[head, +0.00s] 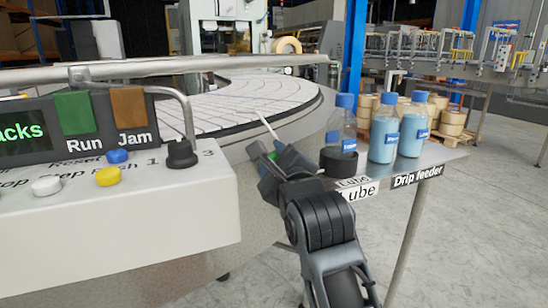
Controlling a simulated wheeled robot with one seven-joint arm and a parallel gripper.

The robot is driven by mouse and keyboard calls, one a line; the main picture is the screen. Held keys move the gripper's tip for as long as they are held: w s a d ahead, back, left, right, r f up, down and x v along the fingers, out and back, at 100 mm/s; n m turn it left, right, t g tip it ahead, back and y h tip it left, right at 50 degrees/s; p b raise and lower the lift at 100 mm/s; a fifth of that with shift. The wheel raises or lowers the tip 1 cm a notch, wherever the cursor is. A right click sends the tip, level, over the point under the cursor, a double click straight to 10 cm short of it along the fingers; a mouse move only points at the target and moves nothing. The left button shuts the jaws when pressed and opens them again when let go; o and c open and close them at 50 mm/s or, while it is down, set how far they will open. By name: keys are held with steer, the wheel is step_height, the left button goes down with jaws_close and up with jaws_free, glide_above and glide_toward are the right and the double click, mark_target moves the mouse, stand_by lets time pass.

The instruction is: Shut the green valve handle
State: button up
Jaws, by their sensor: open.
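No green valve handle can be made out for certain. A small green spot (273,156) shows at my gripper, and I cannot tell whether it belongs to the gripper or to something behind it. My gripper (266,160) is open at the end of my dark arm, in the middle of the head view, between the control box and the bottles. I see nothing held in it. A thin pale rod (269,129) shows just above it. A green flap (73,112) above the word "Run" is on the panel at left.
The white control box (120,215) with buttons and a black knob (181,154) fills the left. A clear bottle (348,122) and two blue bottles (384,130) (413,126) stand right of my gripper. A black round piece (338,162) sits close beside my arm.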

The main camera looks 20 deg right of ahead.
jaws_close()
stand_by(0.3)
